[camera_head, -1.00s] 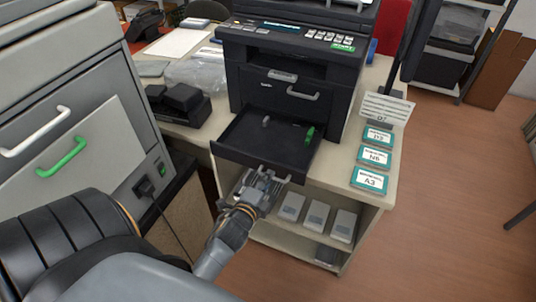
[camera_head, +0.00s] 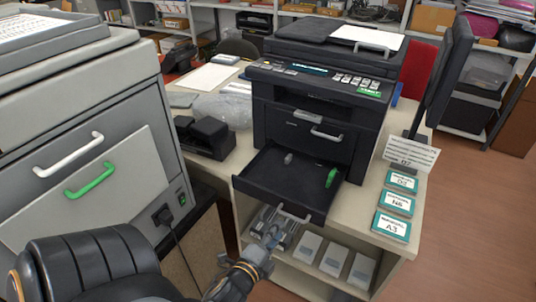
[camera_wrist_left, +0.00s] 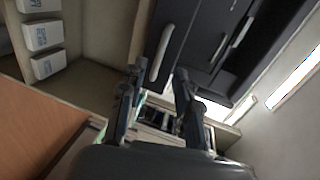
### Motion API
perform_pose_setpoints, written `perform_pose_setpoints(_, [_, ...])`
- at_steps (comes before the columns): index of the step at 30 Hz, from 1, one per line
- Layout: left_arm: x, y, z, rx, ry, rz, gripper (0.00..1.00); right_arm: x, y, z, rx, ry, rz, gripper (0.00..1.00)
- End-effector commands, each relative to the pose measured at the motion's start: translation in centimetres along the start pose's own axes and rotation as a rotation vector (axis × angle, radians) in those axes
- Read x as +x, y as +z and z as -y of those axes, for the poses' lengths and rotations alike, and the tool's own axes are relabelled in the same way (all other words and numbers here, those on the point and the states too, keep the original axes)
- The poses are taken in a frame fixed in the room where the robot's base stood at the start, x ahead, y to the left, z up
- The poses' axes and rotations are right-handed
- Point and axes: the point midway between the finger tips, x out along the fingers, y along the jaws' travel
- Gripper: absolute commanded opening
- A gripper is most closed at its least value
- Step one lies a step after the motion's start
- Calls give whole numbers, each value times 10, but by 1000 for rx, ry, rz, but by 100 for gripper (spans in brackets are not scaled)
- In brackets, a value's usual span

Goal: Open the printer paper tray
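The black printer (camera_head: 318,120) stands on a cream table. Its paper tray (camera_head: 285,180) is pulled out at the front, showing a dark interior with a green piece (camera_head: 331,178) and a small grey piece inside. The tray's grey handle (camera_head: 294,214) is at its front edge. My left gripper (camera_head: 272,232) is just below and in front of that handle. In the left wrist view, the two fingers (camera_wrist_left: 160,85) stand apart with nothing held between them, and a dark front with a pale handle (camera_wrist_left: 162,53) lies just beyond them. My right gripper is not in view.
A large grey machine (camera_head: 80,150) with white and green handles stands at left. White boxes (camera_head: 333,258) sit on the shelf under the table. Labelled cards (camera_head: 396,203) and a sign (camera_head: 411,153) are at the table's right. Floor is clear at right.

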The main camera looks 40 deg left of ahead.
Motion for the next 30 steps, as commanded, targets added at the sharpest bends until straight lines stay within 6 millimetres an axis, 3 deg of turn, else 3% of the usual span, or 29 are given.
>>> perform_pose_setpoints(3, [-24, 0, -1, -1, 4, 2, 33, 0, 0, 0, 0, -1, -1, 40])
perform_pose_setpoints(9, [-46, 0, 0, -1, 2, 1, 33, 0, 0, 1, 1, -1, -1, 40])
perform_pose_setpoints(30, [-48, -2, -6, -14, 11, -3, 33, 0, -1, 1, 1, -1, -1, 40])
